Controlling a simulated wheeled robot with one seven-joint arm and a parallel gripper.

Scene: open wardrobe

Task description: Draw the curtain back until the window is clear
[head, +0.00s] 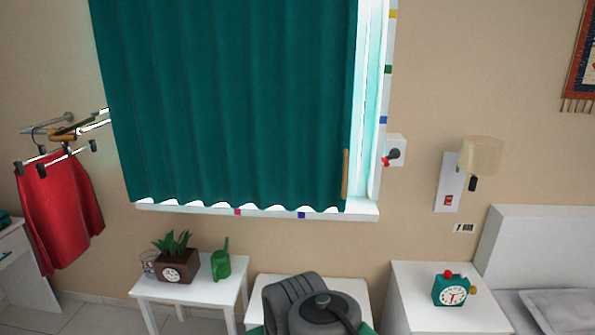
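The teal curtain (230,105) hangs in folds across nearly the whole window in the head view. A narrow bright strip of the window (368,110) shows at the curtain's right edge. A tan vertical handle (345,174) is at the lower right edge of the curtain. The white sill (362,208) with small coloured marks runs beneath it. My arm's dark grey links are at the bottom centre, below the sill and apart from the curtain. My gripper's fingers cannot be made out.
A white side table (185,292) holds a potted plant (177,258) and a green watering can (221,259). A red garment (60,210) hangs at left. A wall lamp (481,157), a nightstand (420,290) with a clock (452,290), and a bed are at right.

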